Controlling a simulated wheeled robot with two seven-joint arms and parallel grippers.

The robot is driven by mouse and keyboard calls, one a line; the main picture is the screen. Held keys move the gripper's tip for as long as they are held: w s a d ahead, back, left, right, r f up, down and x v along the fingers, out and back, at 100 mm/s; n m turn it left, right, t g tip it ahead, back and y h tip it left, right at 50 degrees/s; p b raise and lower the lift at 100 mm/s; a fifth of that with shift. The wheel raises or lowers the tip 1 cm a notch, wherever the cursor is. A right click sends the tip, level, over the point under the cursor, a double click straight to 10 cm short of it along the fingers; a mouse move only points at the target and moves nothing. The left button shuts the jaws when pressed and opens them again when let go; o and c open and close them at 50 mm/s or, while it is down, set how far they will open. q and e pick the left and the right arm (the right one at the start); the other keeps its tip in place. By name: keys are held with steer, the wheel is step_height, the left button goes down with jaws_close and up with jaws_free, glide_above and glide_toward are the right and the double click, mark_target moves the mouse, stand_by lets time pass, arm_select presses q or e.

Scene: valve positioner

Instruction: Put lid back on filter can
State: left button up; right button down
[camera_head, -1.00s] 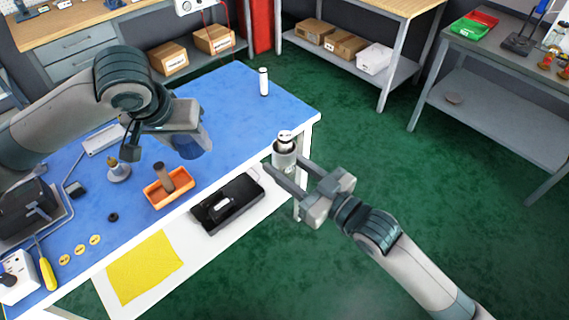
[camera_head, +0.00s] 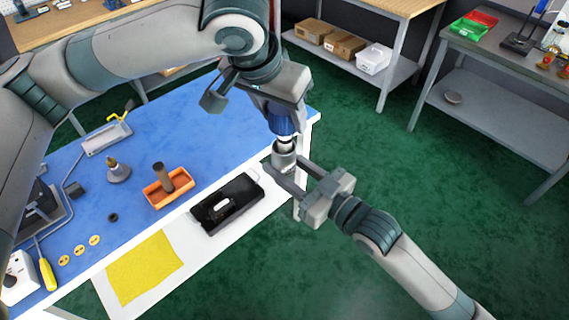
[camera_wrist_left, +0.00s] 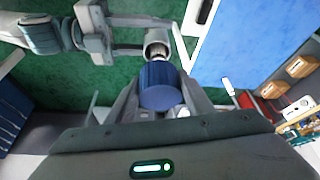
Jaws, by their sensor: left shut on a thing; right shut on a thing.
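My left gripper (camera_head: 282,112) is shut on the blue lid (camera_head: 282,124), a short cylinder pointing down. The lid also shows between the fingers in the left wrist view (camera_wrist_left: 161,84). My right gripper (camera_head: 289,173) is shut on the metal filter can (camera_head: 284,160), which it holds upright off the table's right corner. The can's open mouth shows in the left wrist view (camera_wrist_left: 157,36). A white filter element (camera_head: 286,142) sticks up from the can, just under the lid. A gap remains between lid and can rim. I cannot tell whether the lid touches the element.
The blue-topped table (camera_head: 215,135) lies left of the can. It carries an orange tray (camera_head: 154,200) with a dark cylinder. A black case (camera_head: 240,205) and a yellow cloth (camera_head: 145,267) lie on the white front strip. Green floor (camera_head: 420,190) is open to the right.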

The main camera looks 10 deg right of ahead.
mark_target(281, 140)
arm_select(q)
steer(key=shift+f, duration=0.15)
steer(key=shift+f, duration=1.9)
steer(key=shift+f, duration=0.1)
steer(key=shift+f, duration=0.75)
steer(key=shift+f, duration=0.55)
stand_by(0.4)
